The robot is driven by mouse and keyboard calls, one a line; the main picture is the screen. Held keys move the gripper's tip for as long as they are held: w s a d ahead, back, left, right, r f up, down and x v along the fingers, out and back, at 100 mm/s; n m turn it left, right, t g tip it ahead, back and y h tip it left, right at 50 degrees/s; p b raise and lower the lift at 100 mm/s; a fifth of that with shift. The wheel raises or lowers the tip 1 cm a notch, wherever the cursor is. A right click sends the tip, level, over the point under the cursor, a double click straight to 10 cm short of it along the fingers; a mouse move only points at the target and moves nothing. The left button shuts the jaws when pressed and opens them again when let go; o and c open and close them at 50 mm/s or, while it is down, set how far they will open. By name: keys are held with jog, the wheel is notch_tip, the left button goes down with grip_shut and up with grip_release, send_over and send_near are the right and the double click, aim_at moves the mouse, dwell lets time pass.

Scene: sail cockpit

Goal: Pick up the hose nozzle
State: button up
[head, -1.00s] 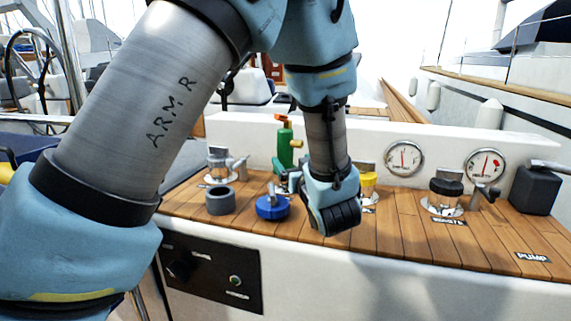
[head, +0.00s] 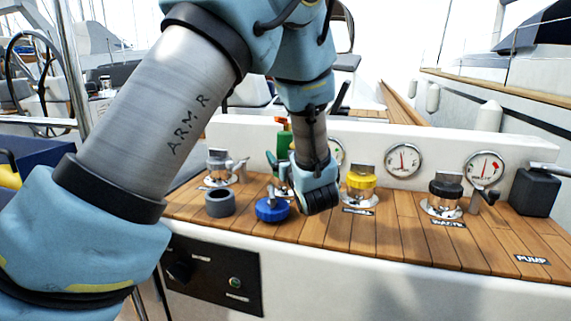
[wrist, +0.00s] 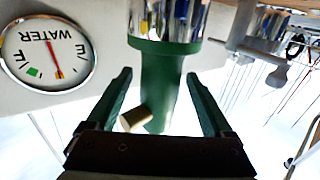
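The green hose nozzle (head: 284,143), with an orange top, stands upright at the back of the teak counter, partly hidden by my gripper in the head view. In the wrist view, which is upside down, its green body (wrist: 160,85) and brass side stub (wrist: 134,119) show. My gripper (head: 277,167) is open and low at the nozzle. Its two fingers (wrist: 159,76) lie one on each side of the green body, with visible gaps, so it grips nothing. The nozzle's foot meets a chrome fitting (wrist: 167,25).
A blue-capped deck fitting (head: 272,209) and a grey ring (head: 220,202) stand close in front. A yellow-capped fitting (head: 360,184) and a black-capped WASTE fitting (head: 444,196) stand to the right. Round gauges (head: 403,160) line the white wall behind.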

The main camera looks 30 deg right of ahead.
grip_shut()
dwell(0.5)
